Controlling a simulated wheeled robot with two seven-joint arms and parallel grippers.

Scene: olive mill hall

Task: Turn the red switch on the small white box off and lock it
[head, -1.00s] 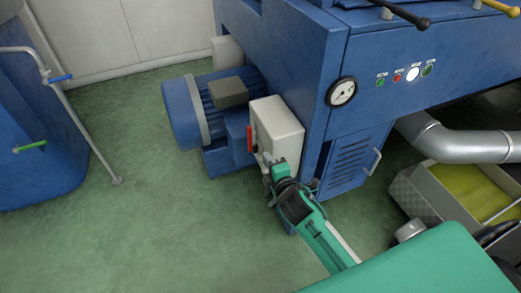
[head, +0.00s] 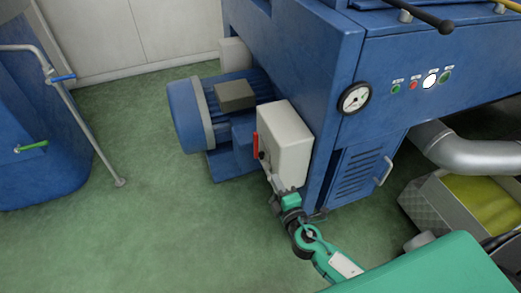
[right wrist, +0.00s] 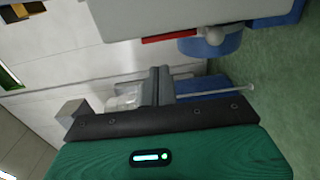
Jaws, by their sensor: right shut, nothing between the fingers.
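The small white box (head: 285,140) is fixed to the blue machine's side, beside the motor. The red switch (head: 256,145) is a narrow handle standing roughly upright on the box's left face. In the right wrist view the white box (right wrist: 150,18) fills the top, and the red switch (right wrist: 170,38) shows as a strip along its lower edge. My right gripper (head: 265,172) is shut and empty, just below the switch's lower end; I cannot tell whether it touches. Its shut fingers (right wrist: 155,85) also show in the wrist view. My left gripper is not in view. No lock is clearly visible.
A blue motor (head: 190,115) stands behind the box. A gauge (head: 355,98) and several panel buttons are on the machine to the right. A standing pipe (head: 90,135) is by the blue tank at left. The green floor (head: 170,230) between is clear.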

